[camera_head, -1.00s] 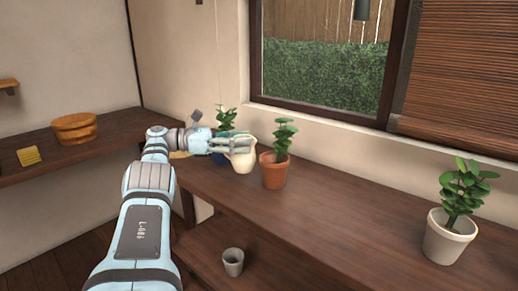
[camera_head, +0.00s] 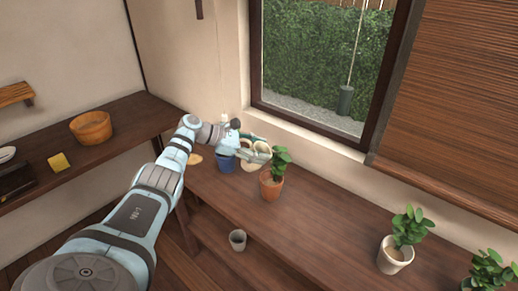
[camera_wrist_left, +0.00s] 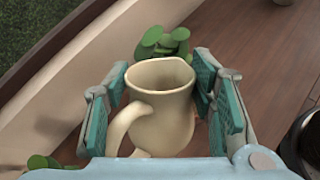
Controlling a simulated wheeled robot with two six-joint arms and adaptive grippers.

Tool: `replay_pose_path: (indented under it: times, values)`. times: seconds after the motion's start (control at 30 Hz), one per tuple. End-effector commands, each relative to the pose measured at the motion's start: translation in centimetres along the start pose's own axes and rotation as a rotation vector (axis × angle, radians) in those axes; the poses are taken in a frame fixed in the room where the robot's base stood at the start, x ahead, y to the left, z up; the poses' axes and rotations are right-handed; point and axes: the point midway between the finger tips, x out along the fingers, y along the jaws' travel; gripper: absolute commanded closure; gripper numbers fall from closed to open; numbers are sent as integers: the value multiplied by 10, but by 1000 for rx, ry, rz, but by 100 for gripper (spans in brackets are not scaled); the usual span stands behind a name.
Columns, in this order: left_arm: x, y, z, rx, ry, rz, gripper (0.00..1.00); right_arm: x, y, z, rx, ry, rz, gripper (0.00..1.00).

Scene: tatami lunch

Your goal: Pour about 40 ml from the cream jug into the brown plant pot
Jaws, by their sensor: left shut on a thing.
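My left gripper (camera_head: 257,154) is shut on the cream jug (camera_head: 247,165) and holds it above the wooden counter. The jug is beside the leaves of the plant in the brown pot (camera_head: 271,188), at their left. In the left wrist view the jug (camera_wrist_left: 165,125) sits between the two teal finger pads (camera_wrist_left: 156,103), with its open mouth showing and its handle at the lower left. Green leaves (camera_wrist_left: 165,42) show just beyond its rim. I cannot make out the liquid inside or any stream. My right gripper is not in view.
A blue pot (camera_head: 225,163) stands left of the brown pot, close under my left gripper. A white pot with a plant (camera_head: 395,256) stands far right on the counter (camera_head: 325,210). A grey cup (camera_head: 237,240) is on the lower shelf. The counter between the brown and white pots is clear.

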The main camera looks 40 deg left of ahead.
Motion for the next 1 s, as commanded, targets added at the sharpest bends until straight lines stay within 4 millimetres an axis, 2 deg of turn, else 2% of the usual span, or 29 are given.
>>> replay_pose_path:
  times: [0.03,0.17,0.5,1.0]
  values:
    - [0,-1,12,15,23,-5,98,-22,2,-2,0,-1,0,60]
    - [5,-6,17,57,95,-4,98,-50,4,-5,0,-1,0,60]
    - [11,-13,-1,128,240,10,98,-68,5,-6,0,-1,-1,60]
    - [10,-16,-9,167,321,17,98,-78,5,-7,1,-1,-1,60]
